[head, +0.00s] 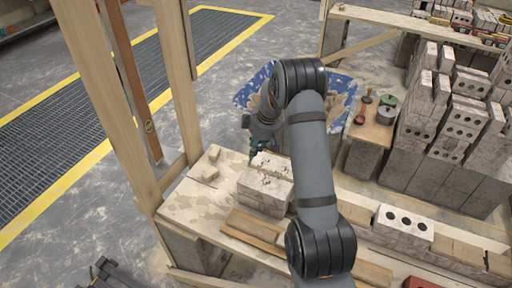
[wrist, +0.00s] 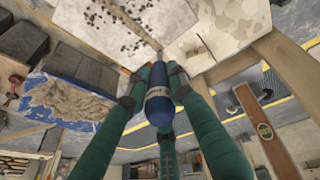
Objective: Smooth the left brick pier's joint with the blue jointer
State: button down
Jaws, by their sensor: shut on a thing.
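The blue jointer (wrist: 158,108) is upright between the green fingers of my gripper (wrist: 155,92), which are shut around its handle. Its thin metal end points toward the near edge of a pale brick pier (wrist: 125,28) in the wrist view. I cannot tell whether the tip touches the pier. In the head view this left brick pier (head: 264,194) stands on the bench, with dark crumbs on top. My gripper (head: 256,146) is just behind its far left corner, small and partly hidden by my arm. The joint itself is not clear.
A second block with three holes (head: 404,220) is on the right of the bench. A blue tarp with a sand heap (head: 340,92) is behind my arm. A wooden post (head: 105,90) and a brown level (head: 133,85) stand at left. Stacked bricks (head: 440,120) fill the right.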

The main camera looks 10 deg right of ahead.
jog(key=shift+f+b, duration=0.6)
jog(key=shift+b, duration=0.15)
jog(key=shift+d+b, duration=0.15)
jog(key=shift+b, duration=0.25)
dwell(0.9)
